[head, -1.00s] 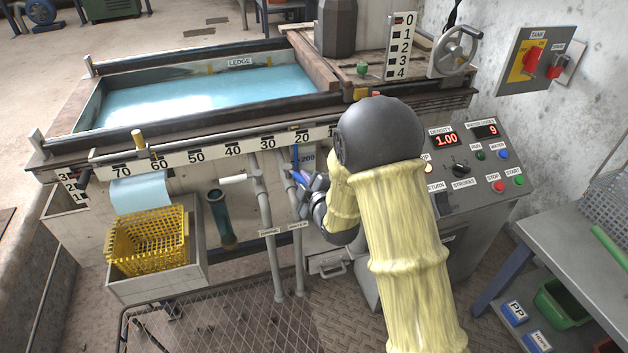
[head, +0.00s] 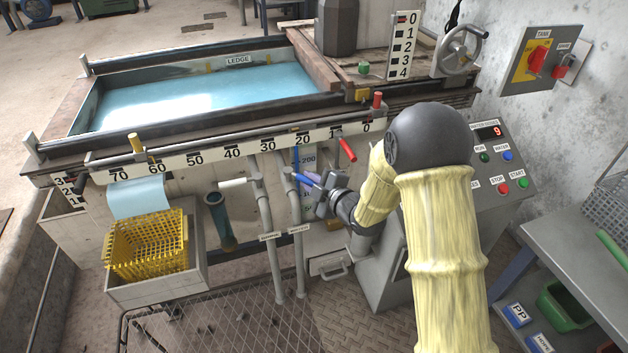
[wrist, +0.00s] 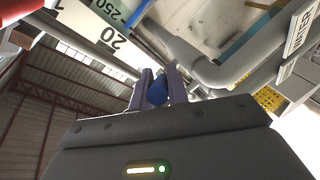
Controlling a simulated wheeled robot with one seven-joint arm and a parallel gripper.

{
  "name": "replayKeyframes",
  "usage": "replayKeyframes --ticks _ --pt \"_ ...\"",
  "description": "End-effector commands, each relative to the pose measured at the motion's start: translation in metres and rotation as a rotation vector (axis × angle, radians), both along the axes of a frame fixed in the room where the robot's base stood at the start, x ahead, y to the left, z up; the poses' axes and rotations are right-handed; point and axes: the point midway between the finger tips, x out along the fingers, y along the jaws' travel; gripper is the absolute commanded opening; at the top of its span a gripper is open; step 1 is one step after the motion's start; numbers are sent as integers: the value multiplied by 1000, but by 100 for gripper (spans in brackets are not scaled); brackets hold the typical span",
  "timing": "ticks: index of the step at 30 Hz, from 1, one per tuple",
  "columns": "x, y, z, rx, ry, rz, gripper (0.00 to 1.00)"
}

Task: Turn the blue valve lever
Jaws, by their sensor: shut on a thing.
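The blue valve lever (head: 305,179) sticks out to the right from the top of a grey pipe below the number scale in the head view. My gripper (head: 322,184) is at its right end. In the wrist view the blue lever end (wrist: 157,91) sits between the two fingers of my gripper (wrist: 158,88), which are shut on it. The pipe with the lever carries a small label that reads as WATER in the wrist view (wrist: 298,32).
A second grey pipe with a white lever (head: 233,184) stands to the left. A red lever (head: 347,149) hangs above right of my gripper. A control panel (head: 497,165) stands to the right. A yellow basket (head: 147,243) sits lower left.

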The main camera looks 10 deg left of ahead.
Motion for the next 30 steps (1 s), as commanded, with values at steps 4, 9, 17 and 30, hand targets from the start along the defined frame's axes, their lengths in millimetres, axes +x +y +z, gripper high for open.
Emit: replayKeyframes --ticks 4,9,17,30 --pt "-4 8 3 7 -5 18 0" --pt "-1 2 2 5 -4 6 25" --pt "0 -9 2 2 -1 -10 25" --pt "-47 -59 19 1 2 -4 25"
